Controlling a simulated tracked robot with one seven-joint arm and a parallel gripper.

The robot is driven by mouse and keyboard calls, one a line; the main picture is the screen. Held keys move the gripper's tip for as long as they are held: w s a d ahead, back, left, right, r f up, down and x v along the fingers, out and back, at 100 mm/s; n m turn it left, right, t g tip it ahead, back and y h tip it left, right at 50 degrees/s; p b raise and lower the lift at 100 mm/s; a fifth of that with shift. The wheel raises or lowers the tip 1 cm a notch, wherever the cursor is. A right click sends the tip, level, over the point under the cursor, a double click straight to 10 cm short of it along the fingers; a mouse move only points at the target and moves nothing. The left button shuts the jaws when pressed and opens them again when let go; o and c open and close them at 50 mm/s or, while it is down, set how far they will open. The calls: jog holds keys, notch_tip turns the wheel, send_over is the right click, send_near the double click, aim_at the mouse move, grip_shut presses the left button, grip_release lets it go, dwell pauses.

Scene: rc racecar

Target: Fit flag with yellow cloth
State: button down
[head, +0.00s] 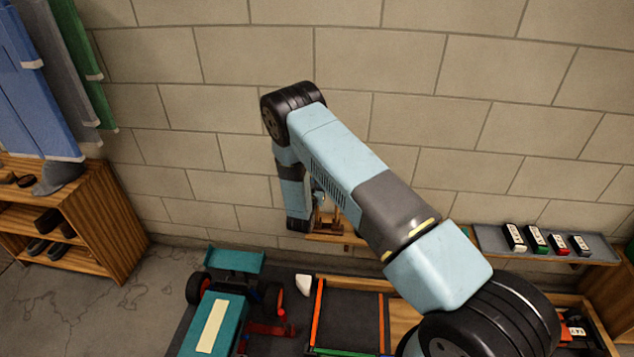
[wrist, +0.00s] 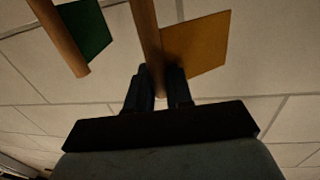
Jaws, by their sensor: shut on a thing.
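The flag with yellow cloth (wrist: 200,48) shows in the wrist view, its cloth to the right of a wooden pole. My gripper (wrist: 159,76) is shut on that pole, with a dark finger on each side. In the head view the gripper is hidden behind my arm, near a small wooden rack (head: 338,239) against the wall. A teal racecar (head: 236,322) stands on the dark floor area below, with a rear wing and red parts. The flag cannot be made out in the head view.
A flag with green cloth (wrist: 84,31) is close left of the held pole. A wall shelf (head: 490,243) holds several small boxes. A wooden shoe rack (head: 111,235) stands at the left. A tray with orange and green edges (head: 318,310) lies right of the car.

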jog(key=shift+f, duration=1.7)
jog(key=c, duration=0.9)
grip_release()
jog(key=shift+c, duration=0.2)
jog(key=v, duration=1.4)
jog(key=shift+w, duration=0.1)
